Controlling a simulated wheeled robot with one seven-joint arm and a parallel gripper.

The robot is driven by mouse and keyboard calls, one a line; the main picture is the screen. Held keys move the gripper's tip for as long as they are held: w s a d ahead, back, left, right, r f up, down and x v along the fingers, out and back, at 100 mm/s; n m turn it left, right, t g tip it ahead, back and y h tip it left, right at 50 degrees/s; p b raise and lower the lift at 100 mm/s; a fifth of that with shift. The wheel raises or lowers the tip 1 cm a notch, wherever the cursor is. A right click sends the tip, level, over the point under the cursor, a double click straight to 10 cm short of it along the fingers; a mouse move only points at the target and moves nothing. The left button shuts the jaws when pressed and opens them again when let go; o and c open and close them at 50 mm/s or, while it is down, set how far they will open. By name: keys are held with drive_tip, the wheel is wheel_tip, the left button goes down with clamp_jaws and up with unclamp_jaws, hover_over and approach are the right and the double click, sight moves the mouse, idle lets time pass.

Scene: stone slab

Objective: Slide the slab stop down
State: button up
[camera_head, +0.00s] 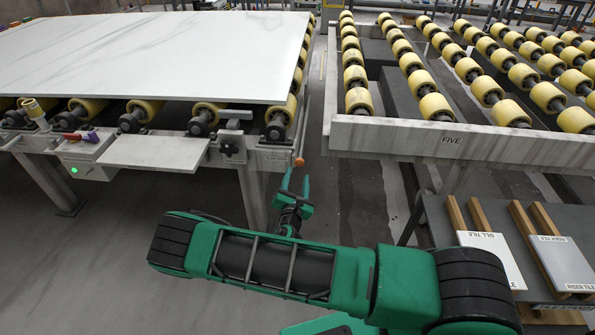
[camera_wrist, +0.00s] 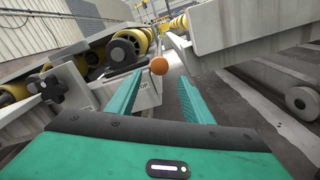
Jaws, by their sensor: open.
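The slab stop appears to be the thin upright rod (camera_head: 302,130) with an orange ball knob (camera_head: 299,162) at its lower end, at the right corner of the left roller table. In the wrist view the knob (camera_wrist: 159,66) shows between the tips of my open gripper (camera_wrist: 161,78), seemingly just beyond them. A label that seems to end in "OP" is on the plate beside it. In the head view my gripper (camera_head: 295,182) is just below the knob, its green fingers apart and empty. A large white veined slab (camera_head: 170,50) lies on the left table.
A second roller table marked FIVE (camera_head: 450,140) stands to the right across a narrow gap. A black clamp knob (camera_head: 229,149) and a control box (camera_head: 88,150) with a green light are on the left table's front. Tiles lie on a low bench (camera_head: 450,235) at right.

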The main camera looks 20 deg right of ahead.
drive_tip(key=shift+v, duration=1.1)
